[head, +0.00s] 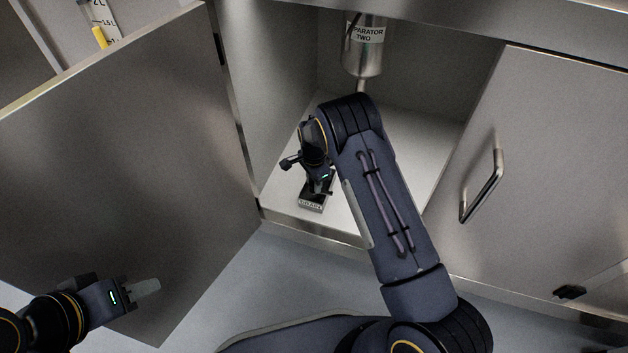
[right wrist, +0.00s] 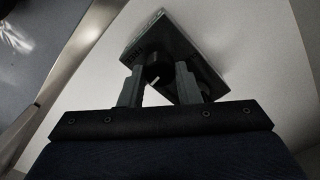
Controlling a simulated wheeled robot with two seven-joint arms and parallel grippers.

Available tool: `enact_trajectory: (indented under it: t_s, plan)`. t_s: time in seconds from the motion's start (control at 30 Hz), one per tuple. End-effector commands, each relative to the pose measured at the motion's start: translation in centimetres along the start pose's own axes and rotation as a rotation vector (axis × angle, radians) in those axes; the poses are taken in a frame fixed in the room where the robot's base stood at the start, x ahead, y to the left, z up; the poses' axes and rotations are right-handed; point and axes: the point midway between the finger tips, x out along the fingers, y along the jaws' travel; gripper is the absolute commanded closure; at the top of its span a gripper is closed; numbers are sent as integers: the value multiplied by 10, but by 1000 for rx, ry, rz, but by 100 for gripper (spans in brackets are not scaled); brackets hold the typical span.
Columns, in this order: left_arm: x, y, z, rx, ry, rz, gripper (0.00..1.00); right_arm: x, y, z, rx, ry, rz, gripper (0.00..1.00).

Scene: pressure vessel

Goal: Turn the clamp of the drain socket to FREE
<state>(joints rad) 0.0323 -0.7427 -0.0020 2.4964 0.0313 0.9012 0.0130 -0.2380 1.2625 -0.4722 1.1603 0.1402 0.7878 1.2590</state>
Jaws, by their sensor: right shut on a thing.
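The drain socket is a dark block with a plate that seems to read DRAIN (head: 311,204), on the white cabinet floor. In the right wrist view the socket (right wrist: 200,62) lies tilted across the picture. My right gripper (right wrist: 158,85) is shut on its round black clamp knob (right wrist: 156,66), one finger on each side.
A steel vessel labelled "…PARATOR TWO" (head: 363,50) hangs above the cabinet floor (head: 410,130), behind my right arm. An open steel door (head: 120,160) stands at left. A closed door with a bar handle (head: 482,187) is at right.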

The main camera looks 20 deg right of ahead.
Motion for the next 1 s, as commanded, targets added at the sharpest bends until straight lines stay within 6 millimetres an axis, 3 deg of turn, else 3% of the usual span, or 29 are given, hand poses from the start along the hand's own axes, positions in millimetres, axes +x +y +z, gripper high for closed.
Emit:
enact_trajectory:
  t_s: [0.3,0.8,0.83,1.0]
  plan:
    - [-2,1,-1,0,0,0,64,0,0,0,100,0,0,93]
    - [-2,1,-1,0,0,0,64,0,0,0,116,-1,0,93]
    - [-2,1,-1,0,0,0,64,0,0,0,116,-1,0,66]
    - [-2,1,-1,0,0,0,64,0,0,0,114,-1,0,48]
